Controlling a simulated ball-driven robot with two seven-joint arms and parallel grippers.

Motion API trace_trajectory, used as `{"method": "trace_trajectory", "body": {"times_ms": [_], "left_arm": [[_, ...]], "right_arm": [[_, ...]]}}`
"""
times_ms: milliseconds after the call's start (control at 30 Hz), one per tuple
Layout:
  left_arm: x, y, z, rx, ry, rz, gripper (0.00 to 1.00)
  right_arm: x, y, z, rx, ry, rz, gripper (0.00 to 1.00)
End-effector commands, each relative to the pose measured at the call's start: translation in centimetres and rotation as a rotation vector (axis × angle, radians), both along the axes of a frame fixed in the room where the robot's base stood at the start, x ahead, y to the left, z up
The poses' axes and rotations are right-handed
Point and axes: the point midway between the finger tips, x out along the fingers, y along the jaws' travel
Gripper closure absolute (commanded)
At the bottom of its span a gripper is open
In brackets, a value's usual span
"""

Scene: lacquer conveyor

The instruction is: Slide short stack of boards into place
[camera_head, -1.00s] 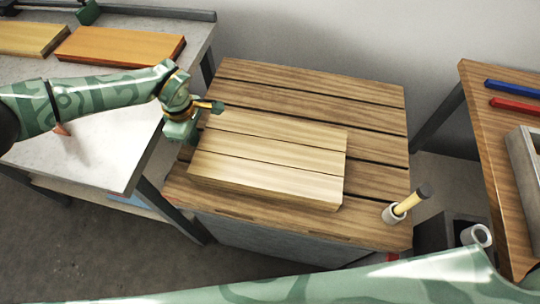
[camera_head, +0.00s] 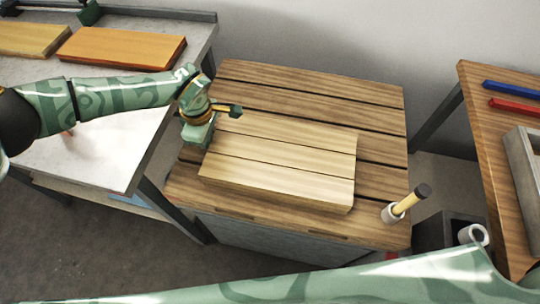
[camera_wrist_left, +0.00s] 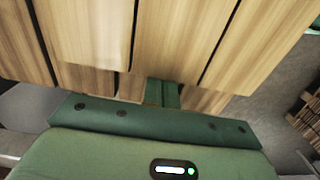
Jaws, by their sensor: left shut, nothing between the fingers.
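The short stack of pale boards (camera_head: 285,160) lies flat on a slatted wooden pallet top (camera_head: 330,98), toward its front. Its boards lie side by side with narrow gaps. My left gripper (camera_head: 203,139) is at the left end of the stack, pointing down, its fingers shut and empty. In the left wrist view the shut fingers (camera_wrist_left: 164,93) meet the edge of the boards (camera_wrist_left: 180,45); they appear to touch it. The fingertips are partly hidden in the head view. My right gripper is out of view; a green link of my arm crosses the bottom.
A grey table (camera_head: 100,165) at left holds orange-brown boards (camera_head: 122,47). A wooden table (camera_head: 485,145) at right carries blue and red bars and a grey tray (camera_head: 522,165).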

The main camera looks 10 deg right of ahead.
Motion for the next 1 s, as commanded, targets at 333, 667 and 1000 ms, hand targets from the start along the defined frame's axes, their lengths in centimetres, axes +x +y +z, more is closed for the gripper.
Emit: {"method": "trace_trajectory", "body": {"times_ms": [333, 667, 1000], "left_arm": [[-0.6, -1.5, 0.0, -0.002, 0.001, -0.003, 1.0], [-1.0, -2.7, 0.0, -0.002, 0.001, -0.003, 1.0], [-1.5, -4.0, 0.0, -0.002, 0.001, -0.002, 1.0]], "right_arm": [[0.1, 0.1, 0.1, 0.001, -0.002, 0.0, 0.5], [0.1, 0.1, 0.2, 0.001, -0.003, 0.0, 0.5], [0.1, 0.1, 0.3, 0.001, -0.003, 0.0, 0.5]]}}
